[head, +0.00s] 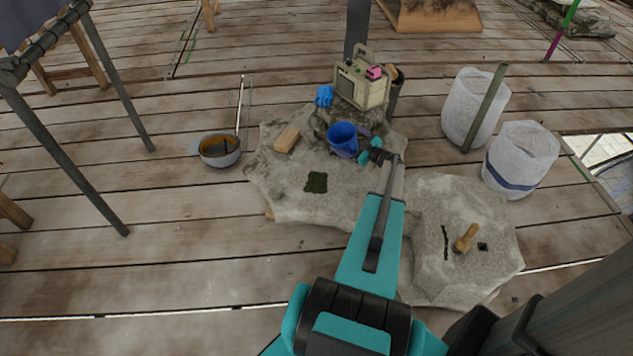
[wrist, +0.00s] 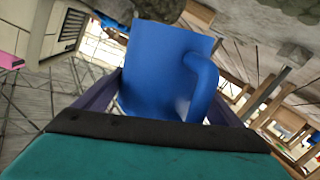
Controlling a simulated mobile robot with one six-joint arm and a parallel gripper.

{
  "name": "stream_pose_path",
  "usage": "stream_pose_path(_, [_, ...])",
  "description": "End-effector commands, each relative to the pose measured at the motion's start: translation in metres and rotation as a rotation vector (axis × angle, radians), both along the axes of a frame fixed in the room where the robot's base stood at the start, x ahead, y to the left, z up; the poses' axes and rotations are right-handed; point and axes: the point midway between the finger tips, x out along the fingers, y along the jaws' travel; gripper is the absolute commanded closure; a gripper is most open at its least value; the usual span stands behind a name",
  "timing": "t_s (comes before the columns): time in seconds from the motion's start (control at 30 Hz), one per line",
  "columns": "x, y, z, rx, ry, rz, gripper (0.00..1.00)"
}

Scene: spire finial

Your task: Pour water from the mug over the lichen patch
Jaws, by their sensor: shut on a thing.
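A blue mug (head: 342,138) is held by my gripper (head: 362,150) over the back part of a pale stone slab (head: 270,185). In the wrist view the mug (wrist: 165,65) sits between the two purple fingers of my gripper (wrist: 160,100), with its handle toward the right. The mug's opening shows in the head view; I cannot tell how much water is inside. The lichen patch (head: 316,182), dark green and small, lies on the slab, in front and to the left of the mug. The mug is apart from the patch.
A beige radio-like box (head: 362,87), a blue glove-like item (head: 324,96) and a tan block (head: 287,139) sit on the stone. A bowl (head: 219,150) stands left. A second stone (head: 465,215) with a wooden-handled tool is at right, white buckets (head: 520,158) behind.

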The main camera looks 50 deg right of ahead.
Motion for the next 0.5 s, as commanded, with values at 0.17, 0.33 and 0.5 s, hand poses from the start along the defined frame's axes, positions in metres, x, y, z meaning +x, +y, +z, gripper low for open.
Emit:
stream_pose_path(0.17, [-0.001, -0.008, 0.003, 0.067, -0.022, 0.001, 0.36])
stream_pose_path(0.33, [-0.003, -0.014, 0.004, 0.131, -0.047, 0.0, 0.36])
stream_pose_path(0.5, [-0.005, -0.016, 0.003, 0.174, -0.06, 0.0, 0.36])
